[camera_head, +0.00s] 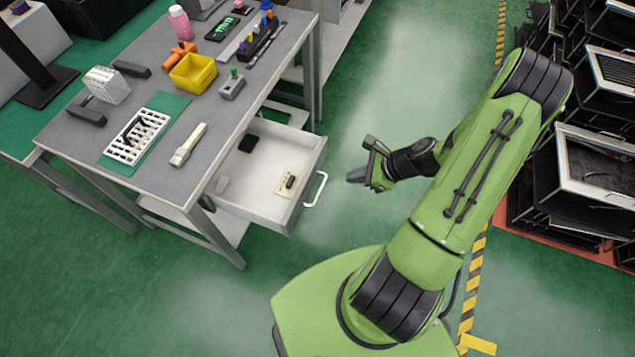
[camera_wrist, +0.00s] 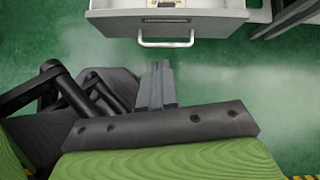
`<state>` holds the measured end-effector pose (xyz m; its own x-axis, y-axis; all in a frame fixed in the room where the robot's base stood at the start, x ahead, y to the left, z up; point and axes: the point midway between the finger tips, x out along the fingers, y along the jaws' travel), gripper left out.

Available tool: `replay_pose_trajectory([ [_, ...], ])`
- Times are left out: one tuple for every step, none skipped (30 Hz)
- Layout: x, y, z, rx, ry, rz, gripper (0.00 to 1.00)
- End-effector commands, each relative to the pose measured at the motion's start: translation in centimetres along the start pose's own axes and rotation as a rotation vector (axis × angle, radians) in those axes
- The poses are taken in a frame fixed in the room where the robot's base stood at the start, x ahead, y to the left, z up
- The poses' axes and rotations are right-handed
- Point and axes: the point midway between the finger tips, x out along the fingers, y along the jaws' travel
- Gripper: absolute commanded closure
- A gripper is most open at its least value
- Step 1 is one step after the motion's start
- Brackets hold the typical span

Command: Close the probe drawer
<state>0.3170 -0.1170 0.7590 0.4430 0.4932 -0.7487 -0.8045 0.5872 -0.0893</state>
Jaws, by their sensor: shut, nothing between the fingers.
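The probe drawer (camera_head: 268,172) is a pale grey drawer pulled well out from under the grey workbench (camera_head: 75,135). Its white bar handle (camera_head: 317,189) is on the front face. A small dark item on a beige pad, a black item and a grey item lie inside it. In the wrist view the drawer front (camera_wrist: 190,25) and its handle (camera_wrist: 165,42) show at the top. My gripper (camera_head: 357,162) is to the right of the drawer, apart from the handle, over open floor. Its fingers (camera_wrist: 157,85) are shut and empty, below the handle in the wrist view.
The benchtop holds a yellow bin (camera_head: 193,74), a white rack (camera_head: 137,136) on a green mat, a brush (camera_head: 188,144) and a pink bottle (camera_head: 181,22). Shelves of black crates (camera_head: 592,170) stand at the right. The green floor between the drawer and my arm is clear.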

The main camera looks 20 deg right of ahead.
Motion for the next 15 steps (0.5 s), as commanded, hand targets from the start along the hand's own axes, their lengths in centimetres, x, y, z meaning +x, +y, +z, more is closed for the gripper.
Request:
replay_pose_trajectory([
  [0.9, 0.1, -1.1, 0.088, -0.032, -0.018, 1.0],
  [1.2, 0.1, -1.4, 0.125, -0.044, -0.028, 1.0],
  [1.4, 0.1, -1.6, 0.157, -0.056, -0.036, 1.0],
  [1.6, 0.1, -1.8, 0.173, -0.061, -0.041, 1.0],
  [1.7, 0.1, -1.8, 0.181, -0.063, -0.043, 1.0],
  [2.0, 0.0, -1.8, 0.183, -0.064, -0.043, 1.0],
  [2.4, 0.1, -1.8, 0.182, -0.064, -0.041, 1.0],
  [2.8, 0.1, -1.8, 0.18, -0.064, -0.04, 1.0],
  [3.5, 0.0, -1.8, 0.179, -0.063, -0.04, 1.0],
  [4.2, 0.1, -1.7, 0.178, -0.063, -0.038, 1.0],
  [4.9, 0.0, -1.7, 0.178, -0.063, -0.038, 1.0],
  [5.8, 0.0, -1.7, 0.177, -0.063, -0.037, 1.0],
  [6.5, 0.0, -1.6, 0.176, -0.062, -0.037, 1.0],
  [7.2, 0.0, -1.6, 0.177, -0.063, -0.037, 1.0],
  [8.1, -0.1, -1.6, 0.176, -0.062, -0.037, 1.0],
])
